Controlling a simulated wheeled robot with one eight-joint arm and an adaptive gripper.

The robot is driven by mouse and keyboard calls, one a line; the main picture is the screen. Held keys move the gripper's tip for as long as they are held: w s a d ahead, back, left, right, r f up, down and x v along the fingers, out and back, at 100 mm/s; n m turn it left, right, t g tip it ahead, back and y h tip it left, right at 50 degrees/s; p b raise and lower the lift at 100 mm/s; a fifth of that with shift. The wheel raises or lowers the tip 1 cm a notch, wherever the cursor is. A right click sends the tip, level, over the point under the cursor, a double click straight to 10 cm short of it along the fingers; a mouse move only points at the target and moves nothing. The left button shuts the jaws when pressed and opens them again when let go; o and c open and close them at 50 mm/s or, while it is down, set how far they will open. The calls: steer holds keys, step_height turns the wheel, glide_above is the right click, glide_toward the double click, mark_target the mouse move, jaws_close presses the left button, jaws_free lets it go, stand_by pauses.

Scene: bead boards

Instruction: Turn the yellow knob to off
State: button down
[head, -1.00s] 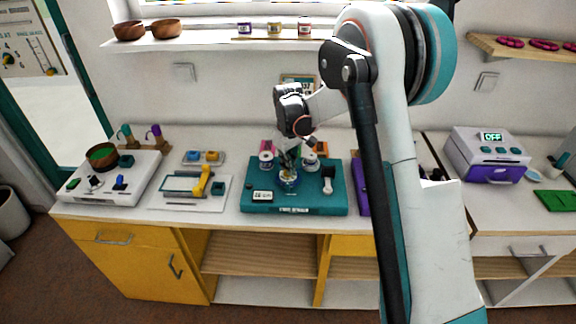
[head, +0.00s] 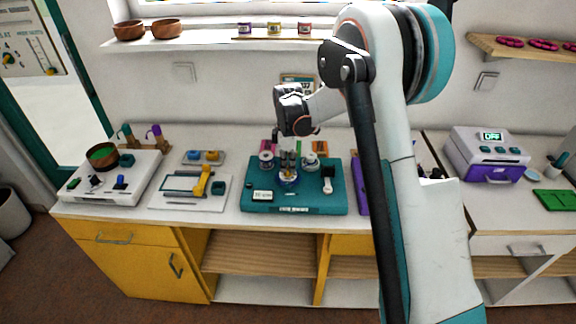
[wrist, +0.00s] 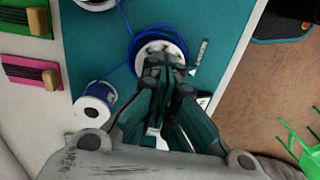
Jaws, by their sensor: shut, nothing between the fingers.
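A small yellow piece (head: 212,155) sits beside a blue one on a small grey plate at the back left of the counter. It may be the yellow knob, but it is too small to tell its setting. My gripper (wrist: 165,68) is shut and empty. No yellow knob shows in the wrist view.
A white board (head: 160,203) with a yellow handle (head: 204,181) lies left of the teal board. A white box (head: 140,178) with a wooden bowl (head: 102,155) stands further left. A purple-and-white machine (head: 486,155) stands at the right. My arm hides part of the counter.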

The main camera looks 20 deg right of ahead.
steer(key=shift+n, duration=0.3)
steer(key=c, duration=2.3)
jaws_free()
steer(key=o, duration=0.4)
steer(key=shift+w+r, duration=0.1)
steer(key=shift+c, duration=0.2)
